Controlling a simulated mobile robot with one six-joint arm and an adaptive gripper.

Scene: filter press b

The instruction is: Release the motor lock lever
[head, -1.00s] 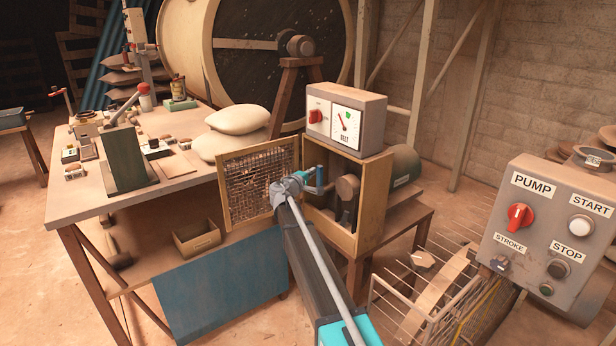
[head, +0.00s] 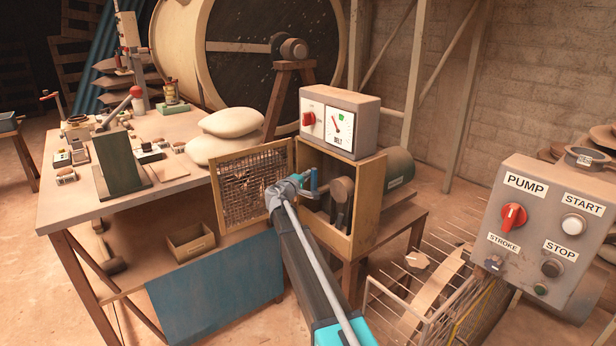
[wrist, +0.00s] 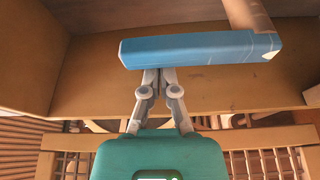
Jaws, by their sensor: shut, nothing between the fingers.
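A lever with a blue handle (head: 314,180) stands in the open wooden cabinet (head: 371,205) under the BELT panel. I take it for the motor lock lever. In the wrist view, the blue handle (wrist: 200,48) lies crosswise at the top, with a brown arm (wrist: 250,14) rising from its right end. My gripper (head: 301,180) is at the cabinet's open front, just left of the handle. In the wrist view my gripper (wrist: 160,78) has its fingers together and empty. Their tips meet the handle's lower edge in the picture; I cannot tell whether they touch.
The cabinet's mesh door (head: 250,185) hangs open at left, close to my arm. A workbench (head: 75,205) with tools stands left. The PUMP panel (head: 545,230) and a wire basket (head: 400,315) are at right.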

